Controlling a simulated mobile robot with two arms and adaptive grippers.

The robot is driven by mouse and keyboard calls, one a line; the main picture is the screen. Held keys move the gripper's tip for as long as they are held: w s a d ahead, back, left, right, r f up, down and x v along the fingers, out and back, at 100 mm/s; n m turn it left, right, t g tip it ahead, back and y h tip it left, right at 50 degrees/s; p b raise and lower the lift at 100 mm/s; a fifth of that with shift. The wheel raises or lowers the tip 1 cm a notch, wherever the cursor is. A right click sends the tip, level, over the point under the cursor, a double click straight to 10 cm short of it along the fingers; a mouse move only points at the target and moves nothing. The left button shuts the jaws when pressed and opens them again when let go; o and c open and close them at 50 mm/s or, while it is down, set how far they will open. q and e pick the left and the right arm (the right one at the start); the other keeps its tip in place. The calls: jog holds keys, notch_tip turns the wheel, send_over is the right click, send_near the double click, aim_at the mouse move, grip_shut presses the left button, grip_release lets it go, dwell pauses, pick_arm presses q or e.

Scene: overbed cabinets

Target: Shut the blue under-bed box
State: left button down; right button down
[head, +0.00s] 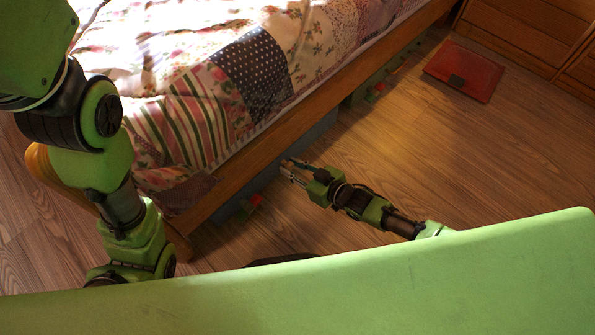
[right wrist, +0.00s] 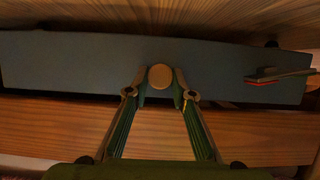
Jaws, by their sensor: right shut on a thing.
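The blue under-bed box shows its blue-grey front (head: 316,134) below the bed's wooden side rail in the head view. In the right wrist view the front panel (right wrist: 70,65) spans nearly the whole picture, with a round tan knob (right wrist: 160,77) at its middle. My right gripper (head: 288,171) is at the box front. In the right wrist view its fingers (right wrist: 160,82) close in on both sides of the knob. The rest of the box is hidden under the bed. My left arm hangs at the left, and its gripper is out of sight.
The bed (head: 185,219) has a wooden rail and a patchwork quilt. A green box (head: 368,94) with red parts is farther along under it. A red flat object (head: 464,71) lies on the floor near a wooden cabinet (head: 530,35). The floor right of the bed is mostly clear.

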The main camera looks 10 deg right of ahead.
jog(key=c, duration=1.8)
grip_release()
jog(key=shift+o, duration=0.2)
jog(key=v, duration=1.2)
